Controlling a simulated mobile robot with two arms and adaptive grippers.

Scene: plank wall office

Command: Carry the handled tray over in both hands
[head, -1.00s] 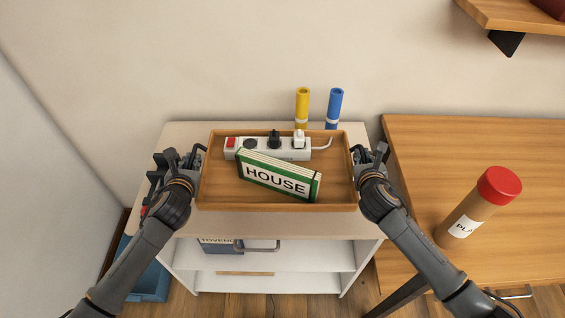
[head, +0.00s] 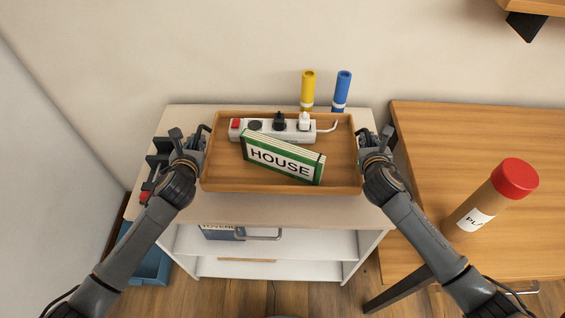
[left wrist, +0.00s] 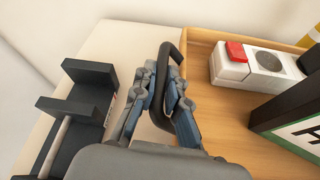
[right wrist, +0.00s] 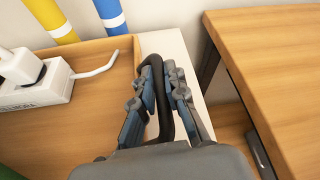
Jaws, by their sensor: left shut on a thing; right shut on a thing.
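The wooden handled tray (head: 222,179) is over the top of a white shelf unit; I cannot tell whether it touches the top. In it are a white power strip (head: 272,129) with plugs and a green-edged book marked HOUSE (head: 282,160), leaning at an angle. My left gripper (head: 200,143) is shut on the tray's dark left handle (left wrist: 164,85). My right gripper (head: 372,143) is shut on the dark right handle (right wrist: 158,97). Both wrist views show the handles between the fingers.
The white shelf unit (head: 270,211) stands against the wall. A yellow tube (head: 308,88) and a blue tube (head: 342,88) stand behind the tray. A dark clamp-like object (left wrist: 85,100) is left of it. A wooden desk (head: 450,150) with a red-capped tube (head: 490,200) is at right.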

